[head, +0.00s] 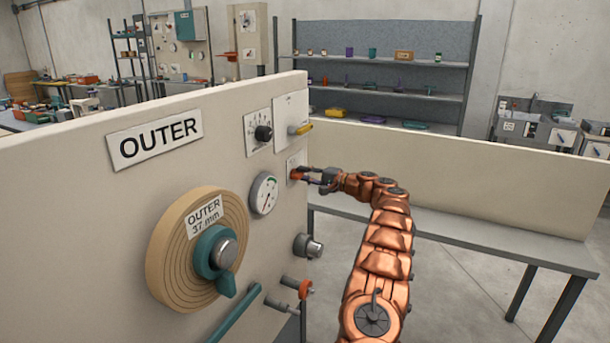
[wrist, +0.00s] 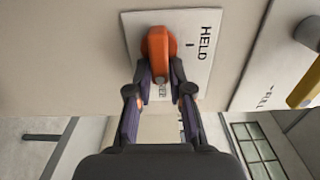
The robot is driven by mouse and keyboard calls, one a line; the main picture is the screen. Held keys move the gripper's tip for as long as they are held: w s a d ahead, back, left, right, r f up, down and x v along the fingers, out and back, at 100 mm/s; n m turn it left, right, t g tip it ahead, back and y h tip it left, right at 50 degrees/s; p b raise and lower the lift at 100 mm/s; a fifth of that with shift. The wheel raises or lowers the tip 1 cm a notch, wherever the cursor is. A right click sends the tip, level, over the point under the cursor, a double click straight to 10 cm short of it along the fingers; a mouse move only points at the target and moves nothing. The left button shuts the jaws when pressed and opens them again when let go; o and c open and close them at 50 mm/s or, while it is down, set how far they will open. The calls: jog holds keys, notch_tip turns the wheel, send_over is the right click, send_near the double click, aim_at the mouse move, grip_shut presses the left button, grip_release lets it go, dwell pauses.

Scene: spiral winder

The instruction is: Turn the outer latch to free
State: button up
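The outer latch is an orange knob (wrist: 158,45) on a small white plate (wrist: 205,58) in the wrist view. The plate reads HELD on the right; a second word below the knob is mostly hidden. In the head view the orange latch (head: 295,174) sits near the panel's right edge, partly hidden by my gripper (head: 308,177). In the wrist view my gripper (wrist: 161,72) has a dark fingertip against each side of the knob's near end. It looks shut on the latch.
The panel, marked OUTER (head: 155,138), carries a brown spiral disc (head: 170,262) with a teal handle, a gauge (head: 263,193), a black dial (head: 263,133) and a yellow lever (head: 301,129) above the latch. Orange-tipped rod (head: 304,288) juts out lower down. A grey bench (head: 470,243) stands right.

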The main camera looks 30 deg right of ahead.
jog(key=o, duration=0.3)
jog(key=v, duration=1.2)
jog(key=shift+f, duration=0.1)
dwell(0.4)
